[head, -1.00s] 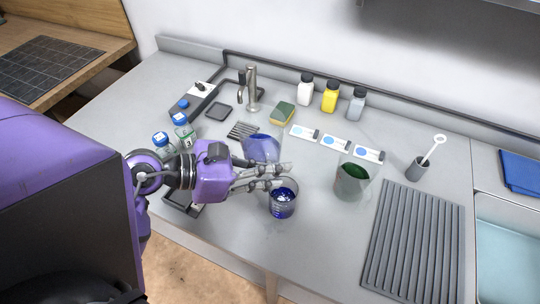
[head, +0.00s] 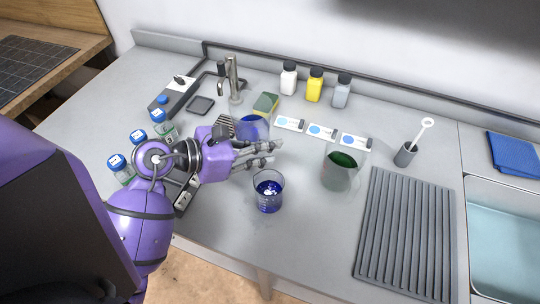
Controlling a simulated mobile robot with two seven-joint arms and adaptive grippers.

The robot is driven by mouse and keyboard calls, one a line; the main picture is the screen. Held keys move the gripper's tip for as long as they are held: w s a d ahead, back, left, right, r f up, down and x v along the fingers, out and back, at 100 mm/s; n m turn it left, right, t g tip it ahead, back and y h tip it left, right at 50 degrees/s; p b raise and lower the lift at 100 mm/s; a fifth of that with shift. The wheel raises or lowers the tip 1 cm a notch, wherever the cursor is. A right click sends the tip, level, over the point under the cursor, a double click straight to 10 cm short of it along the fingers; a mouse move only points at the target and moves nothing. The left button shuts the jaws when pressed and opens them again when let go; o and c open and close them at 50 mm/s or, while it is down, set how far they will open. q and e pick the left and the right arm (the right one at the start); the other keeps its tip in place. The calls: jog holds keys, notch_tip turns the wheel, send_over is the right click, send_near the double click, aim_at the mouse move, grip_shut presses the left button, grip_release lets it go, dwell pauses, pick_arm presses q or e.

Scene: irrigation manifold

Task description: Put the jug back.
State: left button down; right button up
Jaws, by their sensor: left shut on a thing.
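A clear jug with blue liquid (head: 253,127) shows just behind my left gripper, partly hidden by the hand. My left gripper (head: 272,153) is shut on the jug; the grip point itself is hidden. The hand is over the grey worktop, behind a clear beaker with dark blue liquid (head: 268,190), which stands upright. Another clear vessel with dark green liquid (head: 340,168) stands to the right. My right gripper is not in view.
A sponge (head: 266,104), a tap (head: 233,78) and a small dark rack (head: 225,124) are behind the hand. White cards (head: 322,131) lie behind the green vessel. Blue-capped bottles (head: 163,125) stand left. A ribbed mat (head: 408,232) and sink (head: 505,235) are right.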

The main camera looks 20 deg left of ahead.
pick_arm(q)
jog(key=w+f, duration=0.2)
jog(key=f, duration=0.1)
jog(key=shift+w+a+f, duration=0.1)
jog(key=shift+w+f, duration=0.1)
jog(key=shift+w, duration=0.15)
jog(key=f, duration=0.2)
jog(key=f+p, duration=0.1)
jog(key=shift+w+f, duration=0.2)
jog(key=shift+w, duration=0.05)
jog(key=shift+f, duration=0.1)
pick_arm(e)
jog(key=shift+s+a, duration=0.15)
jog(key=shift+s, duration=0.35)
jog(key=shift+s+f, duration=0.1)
